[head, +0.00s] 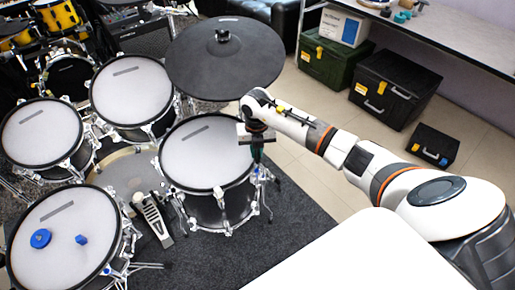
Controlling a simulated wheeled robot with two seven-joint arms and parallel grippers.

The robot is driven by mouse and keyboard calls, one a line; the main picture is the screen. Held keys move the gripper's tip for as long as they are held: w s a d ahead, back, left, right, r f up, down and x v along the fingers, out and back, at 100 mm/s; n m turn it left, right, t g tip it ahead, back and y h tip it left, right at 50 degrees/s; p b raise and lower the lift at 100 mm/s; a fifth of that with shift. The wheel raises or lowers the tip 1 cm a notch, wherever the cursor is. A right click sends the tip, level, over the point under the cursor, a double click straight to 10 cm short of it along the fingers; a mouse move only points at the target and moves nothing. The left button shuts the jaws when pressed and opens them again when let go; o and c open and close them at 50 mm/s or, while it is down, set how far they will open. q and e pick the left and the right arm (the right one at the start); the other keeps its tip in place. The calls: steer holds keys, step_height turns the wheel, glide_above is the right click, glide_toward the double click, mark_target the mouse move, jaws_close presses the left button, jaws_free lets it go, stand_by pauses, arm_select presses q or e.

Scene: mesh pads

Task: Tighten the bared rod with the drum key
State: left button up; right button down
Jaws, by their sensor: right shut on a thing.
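My right gripper (257,155) points down at the right rim of the near-centre mesh drum (207,150), over a lug with a tension rod. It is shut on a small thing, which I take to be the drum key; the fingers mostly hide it. I cannot tell whether the key touches the rod. The bared rod itself is too small and covered to make out. A blue round piece (40,238) and a small blue block (81,239) lie on the front-left drum's white head (62,222). My left gripper is not in view.
A black cymbal pad (225,60) stands just behind the gripper. More mesh drums (130,85) (40,130) stand at left, with a pedal (153,215) between the front ones. Cases (392,90) and a bench (460,30) are at back right. Dark carpet (285,225) lies clear at right.

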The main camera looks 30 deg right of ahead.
steer(key=shift+f+b, duration=0.6)
steer(key=shift+f, duration=0.55)
steer(key=shift+f, duration=0.1)
steer(key=shift+m+p, duration=0.3)
steer(key=m+p, duration=0.2)
steer(key=m, duration=0.2)
steer(key=m+p, duration=0.3)
steer(key=m, duration=0.1)
steer(key=m+p, duration=0.2)
steer(key=m, duration=0.3)
steer(key=shift+a+r+p, duration=0.1)
steer(key=shift+r+p, duration=0.15)
steer(key=shift+p, duration=0.1)
steer(key=shift+f+m, duration=0.3)
steer(key=shift+n+b, duration=0.55)
steer(key=shift+n, duration=0.35)
step_height(320, 180, up, 3)
steer(key=p, duration=0.3)
steer(key=shift+r, duration=0.2)
steer(key=shift+f, duration=0.15)
